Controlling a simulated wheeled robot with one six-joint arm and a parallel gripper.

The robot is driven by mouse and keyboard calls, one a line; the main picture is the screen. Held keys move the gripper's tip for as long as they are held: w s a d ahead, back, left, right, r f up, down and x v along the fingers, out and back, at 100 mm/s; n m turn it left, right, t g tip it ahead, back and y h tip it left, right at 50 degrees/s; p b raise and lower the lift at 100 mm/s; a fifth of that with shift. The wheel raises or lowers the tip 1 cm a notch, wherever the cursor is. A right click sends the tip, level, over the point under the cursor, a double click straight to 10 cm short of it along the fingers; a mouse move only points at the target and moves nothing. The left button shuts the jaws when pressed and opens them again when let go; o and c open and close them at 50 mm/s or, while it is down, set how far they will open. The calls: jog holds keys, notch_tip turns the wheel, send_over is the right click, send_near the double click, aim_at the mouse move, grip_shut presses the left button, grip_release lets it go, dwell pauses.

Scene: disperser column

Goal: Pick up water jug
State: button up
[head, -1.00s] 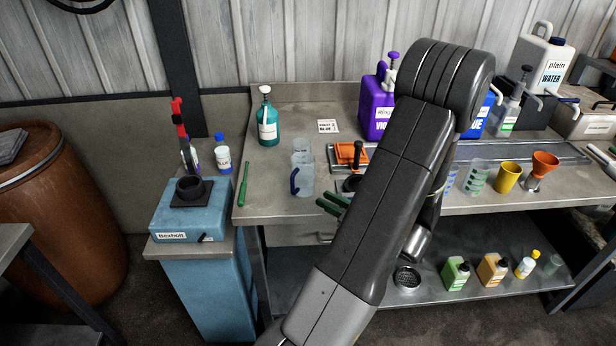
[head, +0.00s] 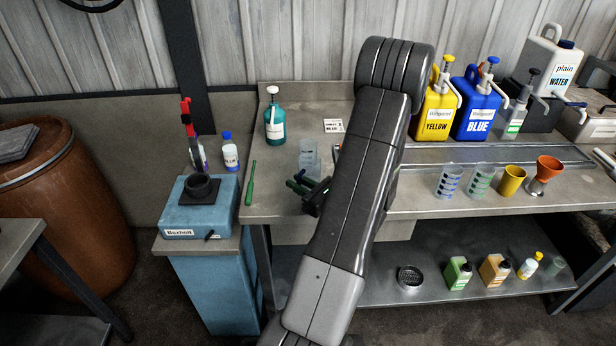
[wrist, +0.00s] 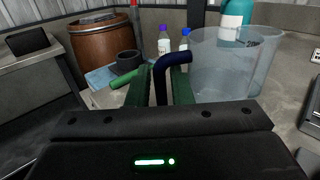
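The jug is a clear, see-through vessel with a dark blue handle. It stands upright on the workbench in the head view (head: 309,154), left of my arm, its lower part hidden by my gripper (head: 299,181). In the wrist view the clear jug (wrist: 232,65) is large, just right of my fingers, with its blue handle (wrist: 172,60) reaching left. My gripper (wrist: 163,85) has green fingers that stand apart on either side of the handle's upright part. A narrow gap seems to show between handle and fingers. A white "plain WATER" canister (head: 548,65) stands at the back right.
A green stick (head: 250,184) lies left of the jug, and a teal bottle (head: 274,122) stands behind it. The blue Boxholt device (head: 200,212) is farther left. Yellow (head: 434,115) and blue (head: 475,112) pump canisters and several cups stand to the right.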

jog(key=shift+c, duration=0.2)
grip_shut()
jog(key=shift+r, duration=0.2)
